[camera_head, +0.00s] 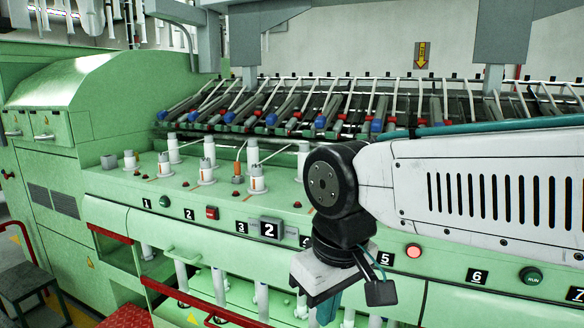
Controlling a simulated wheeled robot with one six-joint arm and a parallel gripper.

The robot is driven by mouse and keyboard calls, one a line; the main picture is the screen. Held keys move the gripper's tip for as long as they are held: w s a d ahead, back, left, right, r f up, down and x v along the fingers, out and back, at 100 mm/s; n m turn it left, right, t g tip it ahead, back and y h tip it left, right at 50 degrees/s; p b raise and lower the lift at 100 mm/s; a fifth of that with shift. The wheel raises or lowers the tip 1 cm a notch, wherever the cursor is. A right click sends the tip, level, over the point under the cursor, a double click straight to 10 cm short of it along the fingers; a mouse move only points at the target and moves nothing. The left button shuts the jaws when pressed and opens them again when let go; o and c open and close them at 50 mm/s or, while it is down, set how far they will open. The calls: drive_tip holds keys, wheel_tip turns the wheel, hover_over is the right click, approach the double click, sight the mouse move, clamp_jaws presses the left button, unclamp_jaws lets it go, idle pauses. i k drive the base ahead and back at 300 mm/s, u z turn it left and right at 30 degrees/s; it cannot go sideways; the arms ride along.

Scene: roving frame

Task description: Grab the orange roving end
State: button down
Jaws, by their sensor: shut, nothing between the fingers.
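My gripper (328,310) hangs at the lower middle of the view, in front of the machine's front panel. It is to the right of the orange roving end, lower in the picture and apart from it. It is shut and empty. My arm and wrist hide part of the deck and panel at the right.
White bobbins (257,180) crowd the deck near the orange strand. A grey step (30,285) stands at the lower left.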

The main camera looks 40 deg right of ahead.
sight(236, 165)
drive_tip(key=u, duration=1.6)
drive_tip(key=i, duration=2)
drive_tip(key=z, duration=3.5)
drive_tip(key=i, duration=0.5)
drive_tip(key=u, duration=0.05)
